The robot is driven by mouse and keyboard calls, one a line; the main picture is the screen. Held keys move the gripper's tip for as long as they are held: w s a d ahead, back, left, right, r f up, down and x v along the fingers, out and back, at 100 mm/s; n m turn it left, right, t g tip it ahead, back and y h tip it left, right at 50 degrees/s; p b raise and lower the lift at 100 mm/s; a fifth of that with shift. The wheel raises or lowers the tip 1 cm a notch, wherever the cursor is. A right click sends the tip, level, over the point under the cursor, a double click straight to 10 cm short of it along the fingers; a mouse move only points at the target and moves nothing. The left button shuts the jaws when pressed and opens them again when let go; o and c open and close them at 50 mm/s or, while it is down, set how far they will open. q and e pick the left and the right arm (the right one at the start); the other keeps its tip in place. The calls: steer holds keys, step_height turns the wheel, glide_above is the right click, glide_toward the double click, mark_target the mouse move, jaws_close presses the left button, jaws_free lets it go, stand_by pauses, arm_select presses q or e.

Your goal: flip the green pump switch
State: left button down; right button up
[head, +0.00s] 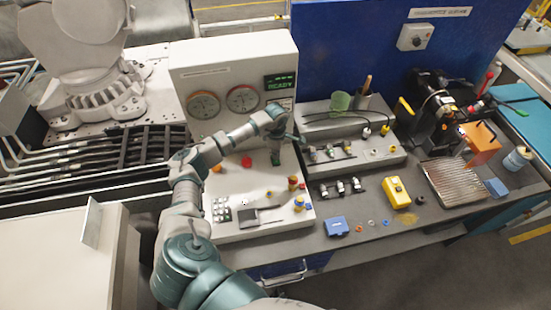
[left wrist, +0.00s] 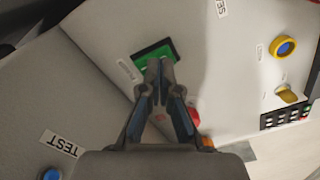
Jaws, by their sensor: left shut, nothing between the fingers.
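The green pump switch (left wrist: 148,60) is a green rocker in a black frame, set in the pale panel in the left wrist view. My left gripper (left wrist: 160,66) is shut and empty, with its fingertips over the switch's lower edge and hiding part of it. I cannot tell whether they touch it. In the head view my left arm reaches over the white console (head: 233,70), and the left gripper (head: 277,150) is low over its panel. A small bit of green shows there beside the fingers. My right gripper is not in view.
A red button (head: 246,161) lies left of the gripper on the console. To the right, the bench holds a grey stepped block (head: 385,158), a yellow box (head: 396,192) and a blue box (head: 337,226).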

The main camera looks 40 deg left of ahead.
arm_select(q)
steer(key=shift+r+p, duration=1.45)
steer(key=shift+r, duration=1.2)
steer(key=shift+s, duration=0.1)
